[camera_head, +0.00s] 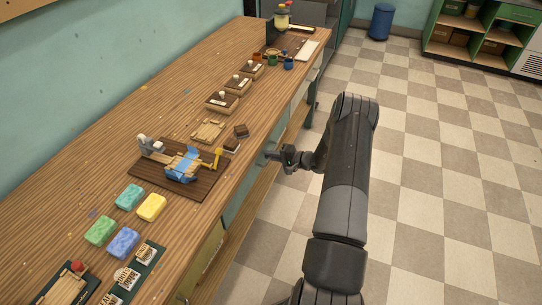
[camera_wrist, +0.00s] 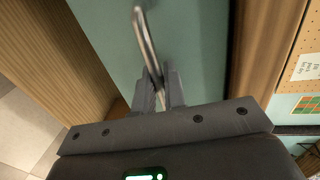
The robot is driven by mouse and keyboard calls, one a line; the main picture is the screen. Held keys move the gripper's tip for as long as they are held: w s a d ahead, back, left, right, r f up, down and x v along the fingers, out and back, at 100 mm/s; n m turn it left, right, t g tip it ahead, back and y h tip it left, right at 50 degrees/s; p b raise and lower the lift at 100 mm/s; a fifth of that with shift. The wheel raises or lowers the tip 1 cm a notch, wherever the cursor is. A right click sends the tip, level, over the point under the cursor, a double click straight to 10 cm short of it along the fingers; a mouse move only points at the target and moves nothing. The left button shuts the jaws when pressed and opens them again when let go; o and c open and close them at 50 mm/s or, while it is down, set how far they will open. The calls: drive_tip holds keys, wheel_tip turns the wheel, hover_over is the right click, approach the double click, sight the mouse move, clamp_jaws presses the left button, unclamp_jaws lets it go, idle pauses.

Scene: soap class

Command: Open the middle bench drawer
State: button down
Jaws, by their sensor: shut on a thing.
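The wooden bench (camera_head: 95,165) runs along the left wall in the head view, with drawer fronts below its top on the aisle side. My gripper (camera_head: 274,154) is at the bench's front face, about midway along it. In the wrist view a pale green drawer front (camera_wrist: 185,50) fills the middle, with a metal bar handle (camera_wrist: 145,40) on it. My gripper (camera_wrist: 161,92) is shut on the near end of this handle, which sits between the two fingers. The fingers hide that end of the handle. How far the drawer stands out is hard to tell.
On the bench top are a dark board (camera_head: 205,188) with a blue-taped piece, several coloured soap bars such as the yellow one (camera_head: 151,207), and stamp blocks (camera_head: 222,102). The checkered floor (camera_head: 430,180) right of the bench is open. A blue bin (camera_head: 381,22) stands far off.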

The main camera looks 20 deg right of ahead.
drive_tip(key=f+v, duration=0.3)
drive_tip(key=v, duration=1.3)
drive_tip(key=s+d+f+v, duration=0.1)
drive_tip(key=f+v, duration=0.2)
drive_tip(key=v, duration=1.3)
drive_tip(key=shift+f, duration=0.45)
drive_tip(key=shift+s+d, duration=0.1)
drive_tip(key=shift+s, duration=0.05)
drive_tip(key=c, duration=1.6)
unclamp_jaws()
drive_tip(key=shift+c, duration=0.2)
drive_tip(key=shift+d, duration=0.1)
drive_tip(key=v, duration=1)
drive_tip(key=shift+s+d, duration=0.2)
drive_tip(key=shift+s, duration=0.05)
drive_tip(key=shift+r, duration=0.1)
